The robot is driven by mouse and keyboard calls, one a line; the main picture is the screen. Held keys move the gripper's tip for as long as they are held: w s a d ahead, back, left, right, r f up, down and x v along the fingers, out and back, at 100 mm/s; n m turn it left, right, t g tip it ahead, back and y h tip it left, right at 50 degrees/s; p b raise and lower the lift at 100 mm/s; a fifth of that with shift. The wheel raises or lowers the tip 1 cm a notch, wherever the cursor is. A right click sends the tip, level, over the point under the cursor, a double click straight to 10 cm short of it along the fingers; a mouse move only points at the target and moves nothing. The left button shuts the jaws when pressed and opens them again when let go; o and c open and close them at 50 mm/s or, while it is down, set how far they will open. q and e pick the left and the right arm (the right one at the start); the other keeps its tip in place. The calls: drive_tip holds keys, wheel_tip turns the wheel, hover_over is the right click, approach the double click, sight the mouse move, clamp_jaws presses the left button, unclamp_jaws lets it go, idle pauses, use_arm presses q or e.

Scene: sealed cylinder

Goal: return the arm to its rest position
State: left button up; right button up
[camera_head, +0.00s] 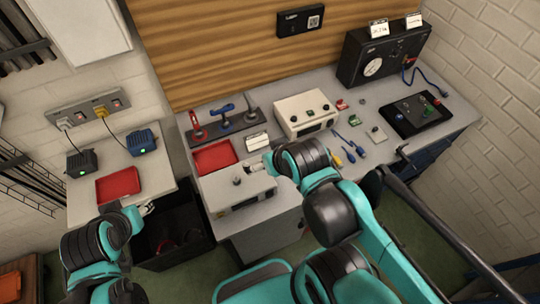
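My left arm comes in at the lower left in the head view. Its gripper (146,209) is small in view, beside the edge of the left table and near a dark open bin. My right arm reaches up from the bottom middle. Its gripper (256,164) is just above or behind the cream box with knobs (238,190), at the front of the workbench. Whether either gripper is open or shut is too small to tell. I see nothing clearly held. I cannot make out a sealed cylinder.
The workbench holds a cream instrument (305,112), a black gauge box (380,55), a black button panel (415,115), loose screwdrivers (350,148) and a red tray (214,157). The left table (85,205) holds another red tray (118,185) and two chargers. The dark bin (172,235) stands between them.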

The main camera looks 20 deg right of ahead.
wheel_tip(320, 180, down, 14)
drive_tip(key=b, duration=1.4)
drive_tip(key=shift+f, duration=0.25)
